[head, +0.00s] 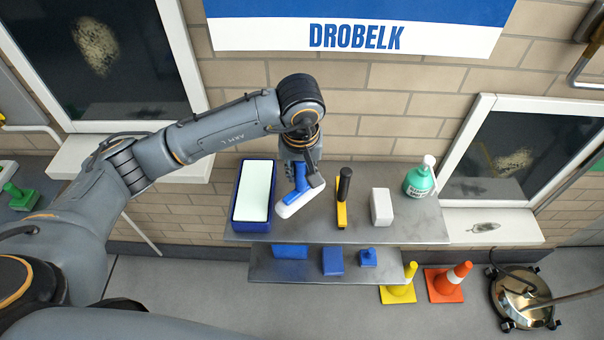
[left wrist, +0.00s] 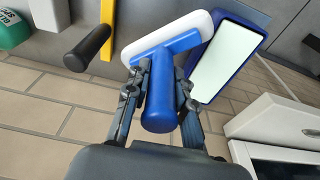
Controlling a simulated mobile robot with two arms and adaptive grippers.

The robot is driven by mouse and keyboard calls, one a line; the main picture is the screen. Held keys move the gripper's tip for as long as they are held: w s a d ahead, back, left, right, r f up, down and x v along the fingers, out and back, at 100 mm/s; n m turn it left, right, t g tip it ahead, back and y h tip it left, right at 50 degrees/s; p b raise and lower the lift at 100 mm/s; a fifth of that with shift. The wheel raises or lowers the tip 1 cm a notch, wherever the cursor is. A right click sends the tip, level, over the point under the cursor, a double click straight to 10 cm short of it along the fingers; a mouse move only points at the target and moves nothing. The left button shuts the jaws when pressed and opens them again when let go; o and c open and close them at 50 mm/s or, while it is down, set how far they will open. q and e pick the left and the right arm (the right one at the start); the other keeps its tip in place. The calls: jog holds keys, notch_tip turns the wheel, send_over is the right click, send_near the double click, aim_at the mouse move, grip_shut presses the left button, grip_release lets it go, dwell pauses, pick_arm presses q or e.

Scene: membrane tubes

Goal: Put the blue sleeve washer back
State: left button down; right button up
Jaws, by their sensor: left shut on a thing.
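The blue sleeve washer (head: 300,176) has a blue handle and a white sleeve head. My left gripper (head: 301,164) is shut on its handle. The washer is over the upper grey shelf (head: 400,222), between a blue tub and a yellow scraper. I cannot tell whether its head touches the shelf. In the left wrist view the blue handle (left wrist: 160,108) sits between the two fingers of my left gripper (left wrist: 160,84), and the white sleeve lies crosswise beyond them. My right gripper is not in view.
The blue tub (head: 250,227) with pale contents stands left of the washer. A lower shelf (head: 300,269) holds blue items. Cones (head: 446,285) stand below.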

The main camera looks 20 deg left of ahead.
aim_at(302, 179)
pick_arm(q)
jog(key=w+f, duration=0.1)
jog(key=f, duration=0.1)
jog(key=f+p, duration=0.1)
jog(key=f, duration=0.1)
jog(key=w+f+p, duration=0.1)
jog(key=f, duration=0.1)
jog(key=shift+w+a+f, duration=0.2)
jog(key=shift+w+a, duration=0.1)
jog(key=shift+w, duration=0.05)
jog(key=c, duration=1.1)
grip_release()
